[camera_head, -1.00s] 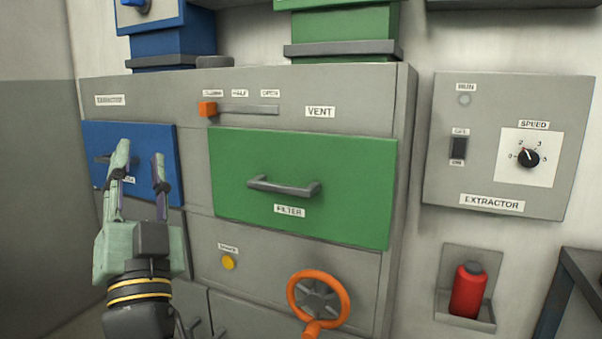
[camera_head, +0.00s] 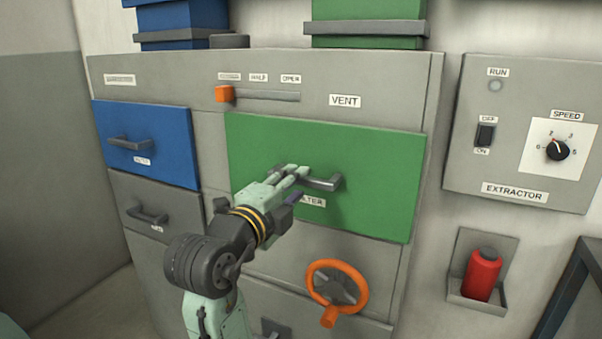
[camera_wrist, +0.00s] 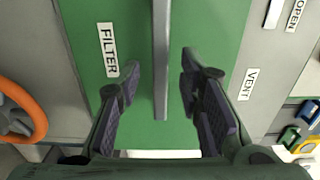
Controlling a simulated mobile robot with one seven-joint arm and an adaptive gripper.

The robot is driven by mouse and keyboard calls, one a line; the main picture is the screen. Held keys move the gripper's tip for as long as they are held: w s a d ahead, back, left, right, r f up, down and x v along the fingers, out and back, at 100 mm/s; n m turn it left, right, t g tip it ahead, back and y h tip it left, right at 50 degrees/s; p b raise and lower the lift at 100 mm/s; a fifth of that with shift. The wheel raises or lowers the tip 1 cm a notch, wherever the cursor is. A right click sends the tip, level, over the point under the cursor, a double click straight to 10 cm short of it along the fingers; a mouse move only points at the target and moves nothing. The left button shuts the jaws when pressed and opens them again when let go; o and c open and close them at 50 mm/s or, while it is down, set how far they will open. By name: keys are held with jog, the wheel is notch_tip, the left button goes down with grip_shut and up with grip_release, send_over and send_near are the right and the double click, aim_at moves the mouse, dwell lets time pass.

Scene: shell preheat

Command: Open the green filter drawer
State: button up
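My gripper (camera_head: 298,182) is in front of the handle's left part. In the wrist view the handle (camera_wrist: 161,50) stands between my two open fingers (camera_wrist: 160,95), with a gap on each side. The green front (camera_wrist: 150,125) lies behind them. I cannot tell how deep the handle reaches between the fingers.
A blue drawer (camera_head: 170,165) and a grey drawer (camera_head: 125,190) are to the left. The orange vent slider (camera_head: 224,94) is above, and an orange handwheel (camera_head: 361,290) is below. The extractor panel (camera_head: 480,150) and a red cylinder (camera_head: 482,275) are to the right.

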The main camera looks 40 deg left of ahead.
jog(key=shift+p+x, duration=0.3)
jog(key=shift+x, duration=1.3)
grip_shut()
